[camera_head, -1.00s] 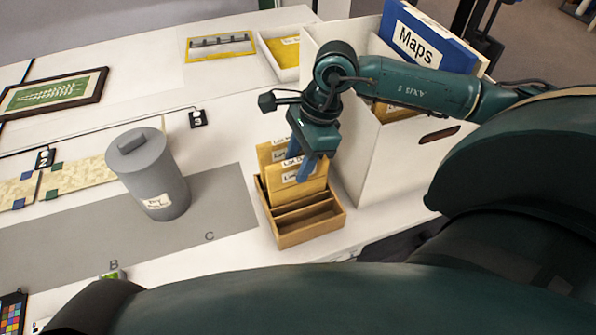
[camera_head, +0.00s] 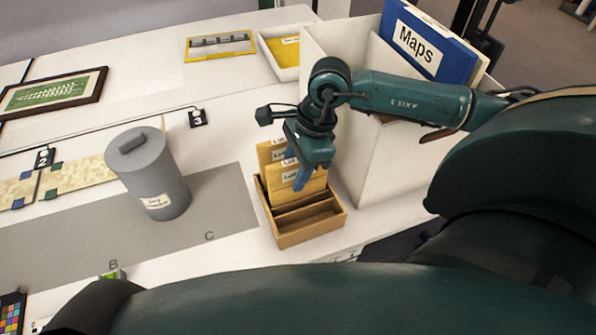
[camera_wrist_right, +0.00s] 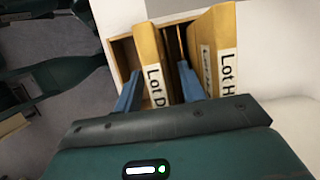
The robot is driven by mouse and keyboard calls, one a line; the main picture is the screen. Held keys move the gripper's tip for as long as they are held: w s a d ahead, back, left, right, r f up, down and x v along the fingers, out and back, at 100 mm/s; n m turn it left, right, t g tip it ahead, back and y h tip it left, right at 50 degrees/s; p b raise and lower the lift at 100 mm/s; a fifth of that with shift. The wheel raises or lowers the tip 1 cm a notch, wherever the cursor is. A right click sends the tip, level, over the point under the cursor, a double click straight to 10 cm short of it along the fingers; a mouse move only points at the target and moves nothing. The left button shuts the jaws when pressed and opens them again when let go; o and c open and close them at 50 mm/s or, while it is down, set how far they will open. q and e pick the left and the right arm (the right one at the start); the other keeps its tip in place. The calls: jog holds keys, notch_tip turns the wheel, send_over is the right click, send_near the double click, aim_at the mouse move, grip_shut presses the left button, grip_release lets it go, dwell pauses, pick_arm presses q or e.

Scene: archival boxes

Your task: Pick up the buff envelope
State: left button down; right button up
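Two buff envelopes stand upright in a wooden slotted box (camera_head: 312,226); the nearer envelope (camera_head: 312,191) and the one behind it (camera_head: 265,152) are partly hidden by my right gripper (camera_head: 300,174). In the right wrist view, the "Lot D" envelope (camera_wrist_right: 149,50) lies between the open fingers of my right gripper (camera_wrist_right: 160,90). One finger is left of it; the other is in the gap beside the "Lot H" envelope (camera_wrist_right: 221,45). I cannot tell whether either finger touches paper. My left gripper is not in view.
A grey lidded canister (camera_head: 150,175) stands on the grey mat (camera_head: 222,195) left of the box. A tall white container (camera_head: 385,170) with a blue "Maps" binder (camera_head: 425,42) stands close on the right. A shallow white tray (camera_head: 270,52) is behind. The box's front slots look empty.

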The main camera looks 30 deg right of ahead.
jog(key=shift+f, duration=0.1)
dwell(0.4)
grip_shut()
dwell(0.4)
